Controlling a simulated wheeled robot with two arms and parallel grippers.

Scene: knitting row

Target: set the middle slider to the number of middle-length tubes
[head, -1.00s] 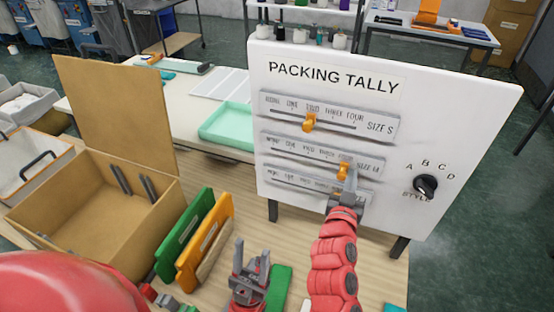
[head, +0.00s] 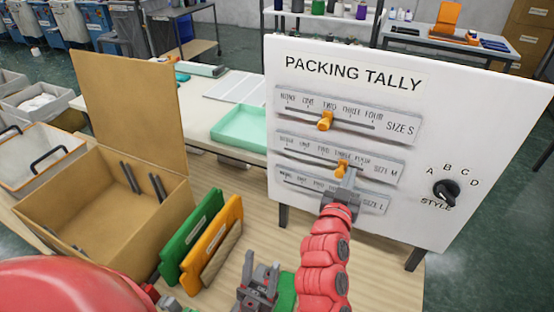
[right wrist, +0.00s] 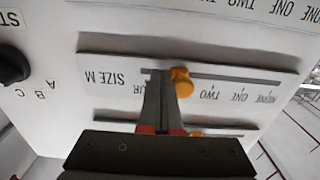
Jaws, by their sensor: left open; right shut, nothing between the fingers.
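The white tally panel (head: 415,215) stands on the table. Its middle slider, SIZE M, has an orange knob (head: 341,169) below THREE; the right wrist view shows this knob (right wrist: 181,80) between TWO and a partly hidden FOUR. My right gripper (head: 347,180) is shut and empty, its fingertips against or very close to the knob's FOUR side. My left gripper (head: 262,272) is open and empty, low over the table. Two dark grey rods (head: 157,187) are in the open cardboard box (head: 95,222); I cannot tell whether they are tubes.
The top slider's orange knob (head: 325,121) is near TWO. The bottom slider's knob (right wrist: 195,134) is hidden behind my right gripper in the head view. A black style dial (head: 445,192) is at the panel's right. Green (head: 190,238) and orange (head: 213,245) folders stand beside the box.

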